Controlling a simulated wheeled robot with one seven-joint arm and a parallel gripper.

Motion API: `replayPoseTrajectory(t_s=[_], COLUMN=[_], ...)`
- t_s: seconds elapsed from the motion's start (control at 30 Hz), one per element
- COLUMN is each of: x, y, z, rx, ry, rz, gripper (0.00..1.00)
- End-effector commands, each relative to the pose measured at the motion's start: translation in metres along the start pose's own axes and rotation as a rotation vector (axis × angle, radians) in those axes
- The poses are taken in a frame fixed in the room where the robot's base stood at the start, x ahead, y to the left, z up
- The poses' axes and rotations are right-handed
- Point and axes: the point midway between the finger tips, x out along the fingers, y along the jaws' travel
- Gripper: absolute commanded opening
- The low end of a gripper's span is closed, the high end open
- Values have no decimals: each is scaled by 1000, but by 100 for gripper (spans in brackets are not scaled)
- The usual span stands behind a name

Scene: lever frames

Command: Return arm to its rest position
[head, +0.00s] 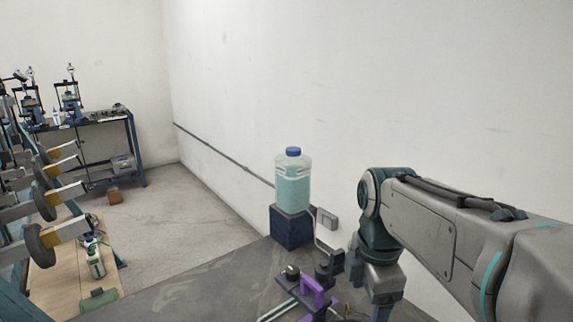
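My grey and teal arm reaches in from the lower right of the head view. It bends at a joint above the dark grey worktop (215,285), and a segment points down from there.
A clear bottle (293,185) of teal liquid with a blue cap stands on a dark blue block (291,228) beside the white wall. A rack with round weights (45,200) stands at the left. A workbench (90,122) with equipment is at the back left. Open floor (190,200) lies between.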

Motion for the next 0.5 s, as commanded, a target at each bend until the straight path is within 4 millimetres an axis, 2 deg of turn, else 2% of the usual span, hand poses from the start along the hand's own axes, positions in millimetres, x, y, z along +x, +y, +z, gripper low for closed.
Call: replayPoseTrajectory(t_s=[0.5], x=[36], y=[-34], z=[-4], rx=[936], ry=[43], rz=[105], gripper=[78])
